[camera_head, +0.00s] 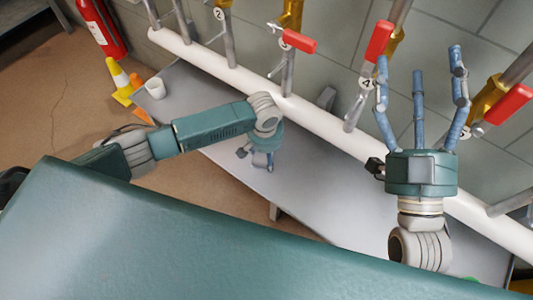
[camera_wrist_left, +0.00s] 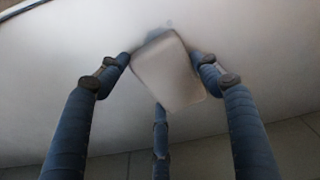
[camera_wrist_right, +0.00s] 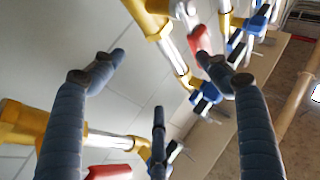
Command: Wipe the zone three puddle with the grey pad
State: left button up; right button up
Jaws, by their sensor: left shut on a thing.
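The grey pad (camera_wrist_left: 168,70) is a pale, rounded block held between the blue fingers of my left gripper (camera_wrist_left: 165,75), on or close above the bench surface. In the head view my left gripper (camera_head: 262,160) points down at the grey bench (camera_head: 325,195), and the arm hides the pad. A faint blue-grey patch (camera_wrist_left: 152,34) shows at the pad's far edge in the left wrist view; I cannot tell whether it is the puddle or shadow. My right gripper (camera_head: 419,65) is raised, with its fingers spread and empty, in front of the wall valves.
A white pipe (camera_head: 260,86) runs along the bench's back, with vertical pipes and red-handled valves (camera_head: 379,40) above. A white cup (camera_head: 155,88) stands at the bench's left end. Yellow cones (camera_head: 120,78) and a red extinguisher (camera_head: 103,28) are beyond.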

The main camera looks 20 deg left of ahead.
pick_arm(q)
jog(key=shift+r+p, duration=0.2)
jog(key=shift+p, duration=0.2)
jog(key=shift+r, duration=0.25)
jog(key=shift+r+p, duration=0.2)
jog(key=shift+p, duration=0.25)
jog(key=shift+r+p, duration=0.9)
jog(key=shift+p, duration=0.15)
pick_arm(e)
notch_tip(320, 180, down, 21)
jog(key=d+g+h, duration=0.3)
jog(key=g, duration=0.7)
pick_arm(q)
jog(key=shift+r+p, duration=0.3)
jog(key=shift+p, duration=0.05)
jog(key=shift+r+p, duration=0.55)
jog(key=shift+p, duration=0.1)
jog(key=shift+r+p, duration=0.55)
jog(key=shift+p, duration=0.1)
pick_arm(e)
jog(key=s+d+f+g+h, duration=0.1)
jog(key=s+f+g, duration=0.3)
jog(key=s, duration=0.4)
jog(key=s+d+f+m+g+h, duration=0.1)
jog(key=s+d+f+g, duration=0.3)
jog(key=s, duration=0.5)
notch_tip(320, 180, down, 2)
jog(key=shift+s+d+g+h, duration=0.15)
jog(key=shift+d+g+h, duration=0.05)
jog(key=shift+g+h, duration=0.25)
